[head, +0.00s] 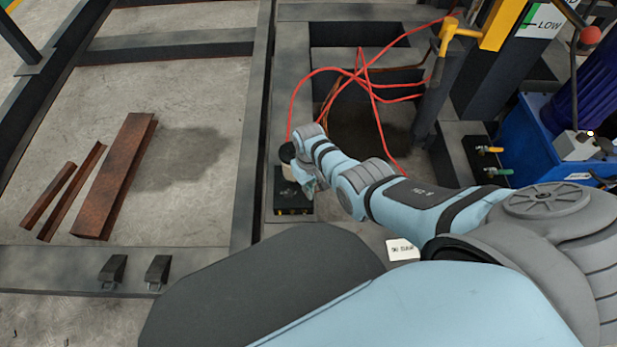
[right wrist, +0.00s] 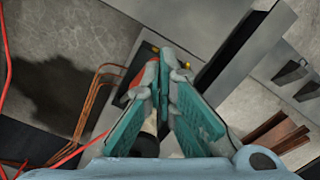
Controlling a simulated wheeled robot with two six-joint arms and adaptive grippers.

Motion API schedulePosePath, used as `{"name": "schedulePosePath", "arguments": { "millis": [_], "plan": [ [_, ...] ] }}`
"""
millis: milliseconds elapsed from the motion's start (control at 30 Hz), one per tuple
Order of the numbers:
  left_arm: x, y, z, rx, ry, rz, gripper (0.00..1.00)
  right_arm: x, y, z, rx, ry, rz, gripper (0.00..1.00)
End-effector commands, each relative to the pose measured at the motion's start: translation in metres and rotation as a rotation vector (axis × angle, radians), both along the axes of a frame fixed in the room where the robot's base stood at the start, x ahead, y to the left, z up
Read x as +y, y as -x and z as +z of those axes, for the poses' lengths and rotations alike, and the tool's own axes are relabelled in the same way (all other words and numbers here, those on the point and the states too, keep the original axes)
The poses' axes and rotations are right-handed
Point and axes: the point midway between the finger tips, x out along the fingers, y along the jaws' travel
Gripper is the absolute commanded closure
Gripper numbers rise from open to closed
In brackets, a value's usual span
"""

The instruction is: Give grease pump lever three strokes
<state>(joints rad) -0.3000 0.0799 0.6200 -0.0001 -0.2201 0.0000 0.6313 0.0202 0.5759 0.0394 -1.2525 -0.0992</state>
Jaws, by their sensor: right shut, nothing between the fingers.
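A small unit with a black base (head: 292,198), a pale cylinder and a black cap (head: 288,152) stands on the grey frame. A red line runs up beside it. My right gripper (head: 308,188) is beside the cylinder, above the base. In the right wrist view its fingers (right wrist: 168,58) are shut and empty, with a red part (right wrist: 137,76) beside the left finger. The fingers hide much of the unit. Another lever, a dark rod with a red knob (head: 590,36), rises from a grey block at the right. I cannot tell for sure which is the grease pump lever.
Red hoses (head: 365,75) loop behind my right arm. A yellow valve handle (head: 458,32) and a blue tank (head: 535,140) stand at the right. Rusty steel sections (head: 115,180) lie on the floor at the left. Dark frame beams border the open floor.

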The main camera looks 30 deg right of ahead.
Motion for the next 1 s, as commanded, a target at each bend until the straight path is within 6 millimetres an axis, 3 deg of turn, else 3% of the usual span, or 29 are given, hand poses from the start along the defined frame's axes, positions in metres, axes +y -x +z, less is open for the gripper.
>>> {"name": "schedulePosePath", "arguments": {
  "millis": [1000],
  "plan": [
    [0.0,0.0,-0.001,0.0,0.0,0.0,0.53,0.007,0.014,-0.019,0.0,0.0,0.0,1.0]
  ]
}}
